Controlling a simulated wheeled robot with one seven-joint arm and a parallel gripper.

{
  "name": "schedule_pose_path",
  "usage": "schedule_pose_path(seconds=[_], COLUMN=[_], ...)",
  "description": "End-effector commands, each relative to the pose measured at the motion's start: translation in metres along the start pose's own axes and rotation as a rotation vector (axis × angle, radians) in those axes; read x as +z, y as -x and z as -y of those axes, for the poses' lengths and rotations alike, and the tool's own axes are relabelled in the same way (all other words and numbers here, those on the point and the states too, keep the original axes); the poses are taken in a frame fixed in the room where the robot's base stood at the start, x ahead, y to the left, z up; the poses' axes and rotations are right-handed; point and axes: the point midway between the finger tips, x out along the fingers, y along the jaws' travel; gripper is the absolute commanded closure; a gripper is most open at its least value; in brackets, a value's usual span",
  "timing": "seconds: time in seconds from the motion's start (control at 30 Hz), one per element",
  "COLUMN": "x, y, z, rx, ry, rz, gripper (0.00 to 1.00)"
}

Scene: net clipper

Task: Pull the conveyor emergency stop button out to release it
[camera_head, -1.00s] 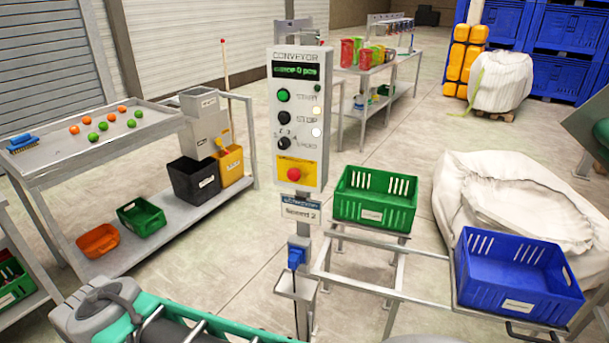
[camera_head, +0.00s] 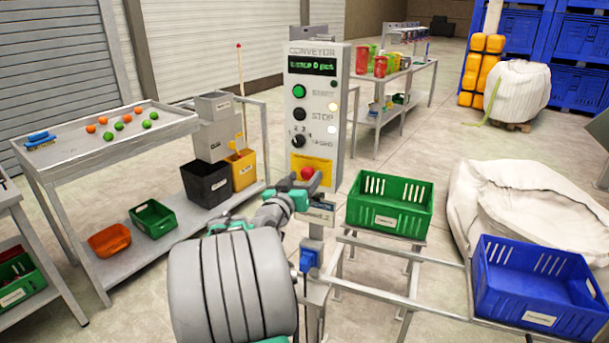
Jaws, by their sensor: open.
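The conveyor control panel (camera_head: 337,90) stands upright on a post in the middle of the head view. Its red emergency stop button (camera_head: 307,173) sits on a yellow plate (camera_head: 302,162) at the bottom of the panel. My gripper (camera_head: 302,190), grey and teal, is open just in front of and below the red button. Its fingers lie to either side of the button's lower part. I cannot tell whether they touch it. The button's lower edge and part of the label below the panel are hidden by my gripper.
A green crate (camera_head: 387,226) stands right of the panel on a metal frame (camera_head: 385,282), with a blue crate (camera_head: 502,322) farther right. A steel table (camera_head: 75,167) with coloured balls stands at left. My arm fills the lower middle.

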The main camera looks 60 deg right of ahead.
Motion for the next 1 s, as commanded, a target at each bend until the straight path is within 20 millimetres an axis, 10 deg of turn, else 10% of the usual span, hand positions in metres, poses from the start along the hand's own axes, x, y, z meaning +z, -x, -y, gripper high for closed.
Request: schedule_pose_path(seconds=[0.37,1.0], x=[0.0,0.0001], y=[-0.0121,-0.0118], z=[0.0009,0.0011], rx=[-0.002,-0.003], ry=[0.0,0.0], rz=[0.0,0.001], gripper=[0.42,0.94])
